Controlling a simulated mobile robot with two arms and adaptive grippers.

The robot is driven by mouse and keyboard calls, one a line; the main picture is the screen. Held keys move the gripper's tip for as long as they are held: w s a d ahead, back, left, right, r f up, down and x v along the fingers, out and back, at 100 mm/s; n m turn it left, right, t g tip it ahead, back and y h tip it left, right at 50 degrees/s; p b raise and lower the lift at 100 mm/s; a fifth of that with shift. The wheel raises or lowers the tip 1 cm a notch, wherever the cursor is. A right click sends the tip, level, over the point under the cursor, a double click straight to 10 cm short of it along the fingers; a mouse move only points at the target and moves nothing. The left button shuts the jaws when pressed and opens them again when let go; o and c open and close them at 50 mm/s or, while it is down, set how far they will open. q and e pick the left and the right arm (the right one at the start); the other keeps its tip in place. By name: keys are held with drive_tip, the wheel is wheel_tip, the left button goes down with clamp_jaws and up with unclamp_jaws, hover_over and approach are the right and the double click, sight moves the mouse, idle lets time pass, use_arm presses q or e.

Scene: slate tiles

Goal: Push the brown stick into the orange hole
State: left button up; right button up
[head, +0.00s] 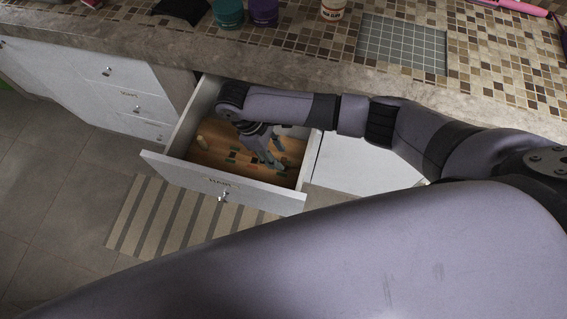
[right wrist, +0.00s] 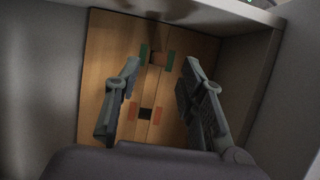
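A wooden board (head: 228,158) with coloured patches lies in the open drawer. A short tan-brown stick (head: 203,140) stands up near its left end in the head view. In the right wrist view a brown block end (right wrist: 158,58) between two green patches looks like this stick. A dark square hole (right wrist: 145,113) lies between two orange patches, free of any stick. My right gripper (head: 270,158) reaches down into the drawer, to the right of the stick. In the right wrist view its fingers (right wrist: 162,108) are apart and empty, either side of the orange-marked hole. My left gripper is not in view.
The drawer's front panel (head: 222,184) and side walls enclose the board closely. The counter edge (head: 120,38) overhangs behind. A grey grid mat (head: 402,45), jars (head: 228,12) and a pink item (head: 520,6) sit on the counter. A striped rug (head: 165,215) lies below.

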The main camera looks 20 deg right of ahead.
sight(282, 159)
drive_tip(key=x, duration=0.4)
drive_tip(key=shift+s+d, duration=0.1)
drive_tip(key=shift+d, duration=0.3)
drive_tip(key=shift+c, duration=0.3)
drive_tip(key=c, duration=0.8)
